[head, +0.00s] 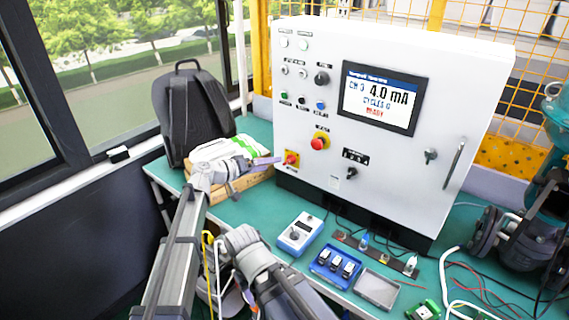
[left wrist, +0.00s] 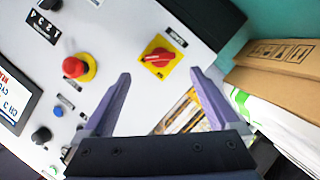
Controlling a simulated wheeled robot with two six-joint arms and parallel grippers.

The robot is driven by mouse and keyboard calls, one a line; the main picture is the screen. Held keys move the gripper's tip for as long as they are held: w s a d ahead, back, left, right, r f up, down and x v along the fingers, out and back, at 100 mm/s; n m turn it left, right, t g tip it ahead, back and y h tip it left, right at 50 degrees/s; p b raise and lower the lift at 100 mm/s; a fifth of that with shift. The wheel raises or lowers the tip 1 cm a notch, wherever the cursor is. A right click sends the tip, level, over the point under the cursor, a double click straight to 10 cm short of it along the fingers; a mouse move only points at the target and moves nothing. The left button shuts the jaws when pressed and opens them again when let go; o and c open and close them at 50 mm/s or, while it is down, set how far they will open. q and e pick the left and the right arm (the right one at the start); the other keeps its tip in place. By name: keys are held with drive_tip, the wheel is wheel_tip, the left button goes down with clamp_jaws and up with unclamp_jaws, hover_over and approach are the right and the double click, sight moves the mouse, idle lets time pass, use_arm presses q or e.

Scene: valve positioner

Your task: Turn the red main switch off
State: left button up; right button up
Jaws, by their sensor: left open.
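The red main switch (head: 291,159) is a red knob on a yellow plate, low on the left of the white cabinet front. In the left wrist view the red main switch (left wrist: 156,59) faces me, and its handle lies roughly level across the plate. My left gripper (head: 277,160) is open and empty just left of the switch in the head view. In the left wrist view the two purple fingers of the left gripper (left wrist: 160,73) stand apart, with the switch ahead between their tips. I cannot tell the remaining distance. My right gripper is not seen.
A red mushroom button (head: 319,143) on yellow sits right of and above the switch. A cardboard box (head: 243,185) with packs lies beside the cabinet, below my left gripper. A white meter (head: 300,234) and a blue tray (head: 325,280) stand on the green table in front.

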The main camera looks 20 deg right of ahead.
sight(286, 162)
use_arm(q)
drive_tip(key=shift+b+x, duration=1.05)
drive_tip(key=shift+x, duration=2.9)
drive_tip(key=shift+s+a, duration=0.1)
drive_tip(key=c, duration=1.4)
